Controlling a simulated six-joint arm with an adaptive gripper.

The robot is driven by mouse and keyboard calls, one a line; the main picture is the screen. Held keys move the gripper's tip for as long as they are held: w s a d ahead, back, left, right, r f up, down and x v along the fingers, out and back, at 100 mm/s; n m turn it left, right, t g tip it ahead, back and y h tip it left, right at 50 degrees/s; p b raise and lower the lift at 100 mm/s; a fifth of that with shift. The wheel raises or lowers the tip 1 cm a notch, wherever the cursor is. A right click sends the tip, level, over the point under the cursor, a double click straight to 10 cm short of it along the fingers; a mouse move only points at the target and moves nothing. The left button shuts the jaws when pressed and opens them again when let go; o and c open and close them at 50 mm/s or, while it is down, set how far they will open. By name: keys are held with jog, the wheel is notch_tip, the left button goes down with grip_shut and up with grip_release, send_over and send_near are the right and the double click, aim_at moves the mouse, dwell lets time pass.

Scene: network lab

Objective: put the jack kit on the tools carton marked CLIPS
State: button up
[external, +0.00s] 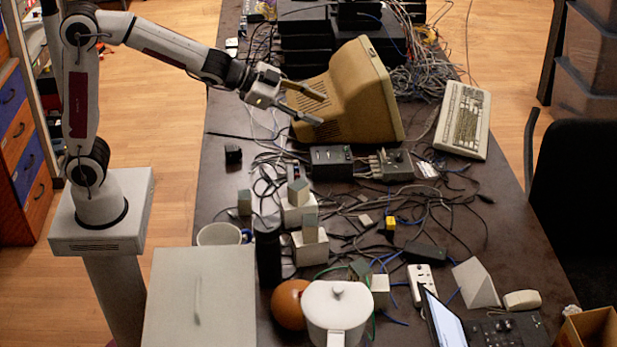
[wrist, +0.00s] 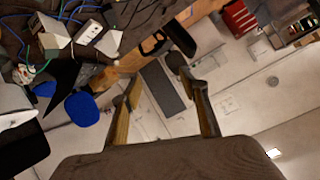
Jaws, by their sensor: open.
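My gripper (external: 322,108) is open, with nothing between its fingers, high over the far part of the table in front of a beige monitor. The wrist view shows its two parted fingers (wrist: 160,82). Small grey-green boxes stand on the table: one alone (external: 244,202), one on a white carton (external: 298,215), one on another white carton (external: 310,252), and one (external: 360,268) beside a third white carton (external: 380,291). No lettering is readable, so I cannot tell which is the jack kit or the CLIPS carton. My gripper is well beyond these boxes.
The beige monitor (external: 348,95) is right by my gripper; contact is unclear. Tangled cables run among dark devices (external: 331,162). A dark cylinder (external: 267,252), orange ball (external: 289,304) and white pot (external: 337,312) stand near the cartons. A keyboard (external: 463,119) lies right.

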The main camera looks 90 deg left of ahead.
jog(key=s+a+r+n+g+y, duration=0.1)
jog(key=s+a+n+y, duration=0.15)
jog(key=s, duration=0.65)
jog(key=s+d+f+g, duration=0.1)
jog(key=s+f+g, duration=0.1)
jog(key=s, duration=0.7)
jog(key=s+d+f+n+g+h, duration=0.1)
jog(key=s+f+g, duration=0.1)
jog(key=s, duration=0.8)
jog(key=s+d+f+n+g+h, duration=0.1)
jog(key=s+d+f, duration=0.1)
jog(key=s, duration=0.8)
jog(key=shift+f+g, duration=0.4)
jog(key=shift+f, duration=0.3)
